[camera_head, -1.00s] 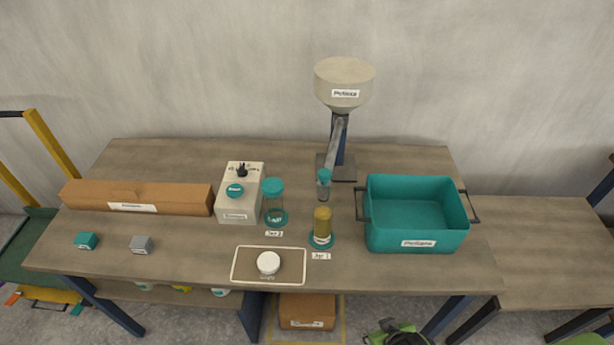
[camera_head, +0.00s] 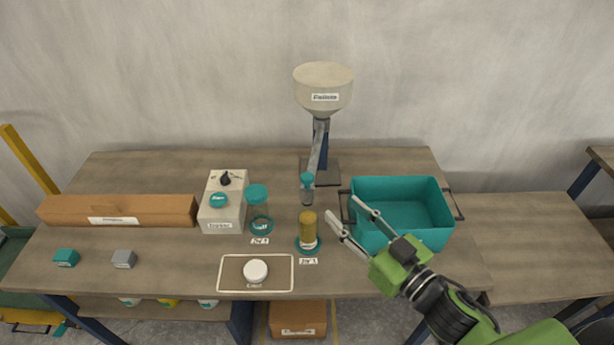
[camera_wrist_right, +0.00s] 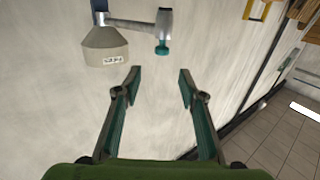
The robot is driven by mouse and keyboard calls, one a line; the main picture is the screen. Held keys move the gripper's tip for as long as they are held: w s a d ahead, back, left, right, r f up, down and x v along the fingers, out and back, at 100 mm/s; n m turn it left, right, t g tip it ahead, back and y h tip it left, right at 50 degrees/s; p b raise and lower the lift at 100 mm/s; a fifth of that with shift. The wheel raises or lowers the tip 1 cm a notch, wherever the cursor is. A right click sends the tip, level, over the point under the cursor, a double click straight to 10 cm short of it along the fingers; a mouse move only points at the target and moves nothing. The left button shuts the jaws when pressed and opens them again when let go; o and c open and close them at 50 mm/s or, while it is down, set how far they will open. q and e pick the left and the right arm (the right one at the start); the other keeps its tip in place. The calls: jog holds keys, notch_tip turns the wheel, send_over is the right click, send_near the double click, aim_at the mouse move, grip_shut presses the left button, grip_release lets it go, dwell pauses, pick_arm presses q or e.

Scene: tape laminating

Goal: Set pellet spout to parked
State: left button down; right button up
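The pellet hopper (camera_head: 323,88) is a cream funnel on a blue post at the back of the table. Its grey spout (camera_head: 318,150) slopes down to a teal tip (camera_head: 307,181), above and just behind a jar of yellow pellets (camera_head: 308,230). In the right wrist view the hopper (camera_wrist_right: 104,45) is at upper left, with the spout (camera_wrist_right: 135,24) and teal tip (camera_wrist_right: 162,48) beside it. My right gripper (camera_head: 345,217) is open and empty, in front of the teal bin and right of the yellow jar. Its spread fingers also show in the right wrist view (camera_wrist_right: 158,85). My left gripper is out of view.
A teal bin (camera_head: 447,214) stands at the right, partly behind my right gripper. A doser box (camera_head: 222,215) and a teal-lidded jar (camera_head: 259,208) stand left of the spout. A tray (camera_head: 228,274) with a white cap lies in front.

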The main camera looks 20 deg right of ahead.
aim_at(311, 180)
jog(key=p+x, duration=0.3)
jog(key=x, duration=1)
jog(key=shift+s+a+r, duration=0.1)
jog(key=shift+a+r, duration=0.05)
jog(key=shift+w+a+p, duration=0.15)
jog(key=shift+w+p, duration=0.15)
jog(key=shift+w, duration=0.1)
grip_shut()
